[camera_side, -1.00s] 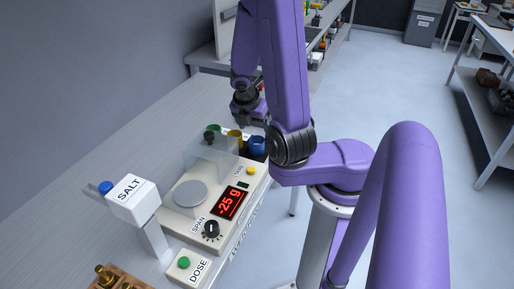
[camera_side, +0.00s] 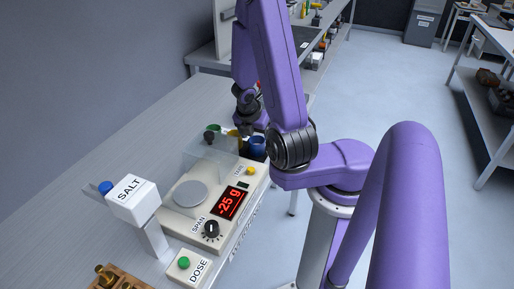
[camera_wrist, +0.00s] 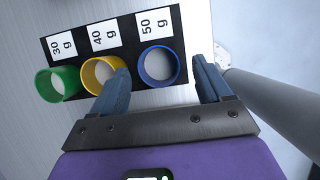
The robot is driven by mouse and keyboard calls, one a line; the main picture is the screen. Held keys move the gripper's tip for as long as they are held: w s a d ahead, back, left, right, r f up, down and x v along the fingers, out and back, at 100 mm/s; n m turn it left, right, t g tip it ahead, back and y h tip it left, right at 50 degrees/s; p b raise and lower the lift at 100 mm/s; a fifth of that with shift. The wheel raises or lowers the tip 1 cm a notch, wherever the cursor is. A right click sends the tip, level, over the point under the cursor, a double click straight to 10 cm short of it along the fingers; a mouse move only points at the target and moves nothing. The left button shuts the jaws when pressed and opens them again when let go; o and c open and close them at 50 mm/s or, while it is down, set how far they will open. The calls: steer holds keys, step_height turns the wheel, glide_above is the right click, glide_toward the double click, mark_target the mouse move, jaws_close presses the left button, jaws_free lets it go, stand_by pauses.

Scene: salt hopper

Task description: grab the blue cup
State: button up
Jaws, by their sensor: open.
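The blue cup (camera_wrist: 145,79) stands on a black mat at the right end of a row of three, by the 50 g label, in the wrist view. In the side view the blue cup (camera_side: 257,147) is partly hidden by my arm. My gripper (camera_wrist: 162,78) is open in the wrist view. Its left finger overlaps the yellow cup's (camera_wrist: 97,86) edge and its right finger is right of the blue cup, apart from it. In the side view my gripper (camera_side: 246,130) is above the cups, its tips hard to make out.
A green cup (camera_wrist: 46,88) stands left of the yellow cup. A wooden weight block (camera_side: 130,272) lies at the front.

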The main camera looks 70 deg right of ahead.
mark_target(257, 141)
steer(key=shift+x, duration=1.85)
steer(key=shift+w+a, duration=0.1)
steer(key=c, duration=1)
